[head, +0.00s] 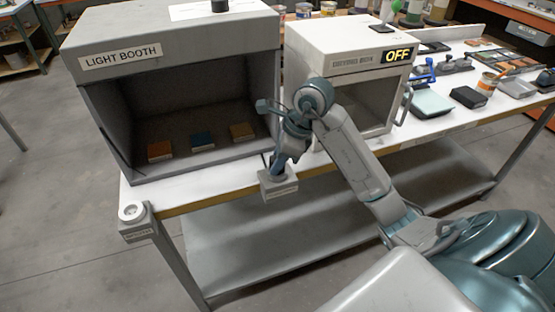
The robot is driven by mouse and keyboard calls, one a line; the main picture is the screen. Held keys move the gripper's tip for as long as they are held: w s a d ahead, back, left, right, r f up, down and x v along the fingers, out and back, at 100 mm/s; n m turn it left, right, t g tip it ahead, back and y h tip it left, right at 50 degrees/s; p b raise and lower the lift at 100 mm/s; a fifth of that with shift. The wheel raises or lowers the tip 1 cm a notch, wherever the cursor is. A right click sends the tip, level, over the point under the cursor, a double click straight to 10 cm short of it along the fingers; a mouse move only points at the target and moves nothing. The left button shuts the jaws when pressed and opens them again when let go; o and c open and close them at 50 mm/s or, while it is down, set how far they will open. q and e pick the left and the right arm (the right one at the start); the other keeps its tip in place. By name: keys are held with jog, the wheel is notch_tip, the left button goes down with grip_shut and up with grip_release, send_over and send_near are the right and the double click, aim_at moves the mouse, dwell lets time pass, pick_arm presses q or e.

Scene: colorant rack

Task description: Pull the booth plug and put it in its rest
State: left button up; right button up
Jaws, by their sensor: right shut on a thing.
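The light booth (180,48) stands on the left of the bench, and its inside is dark. My right gripper (279,166) reaches down in front of the booth's right front corner and is shut on the plug, which is mostly hidden by the fingers. Directly beneath it is a small grey labelled block (278,187) at the bench's front edge. I cannot tell whether the plug is seated in this block or just above it. Another grey block with a white round top, apparently the rest (133,213), is at the bench's front left corner. My left gripper is out of view.
Three coloured blocks (203,140) lie inside the booth. A drying box (345,45) with an OFF sign stands right of it, close to my right arm. Tools, a tray and tins crowd the bench's right. The front strip between the two grey blocks is clear.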

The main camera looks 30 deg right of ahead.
jog(key=o, duration=1.1)
jog(key=p+v, duration=0.1)
jog(key=v, duration=0.2)
jog(key=shift+w, duration=0.1)
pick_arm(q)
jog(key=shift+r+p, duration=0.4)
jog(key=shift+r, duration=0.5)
pick_arm(e)
jog(key=v, duration=0.8)
jog(key=shift+f, duration=0.1)
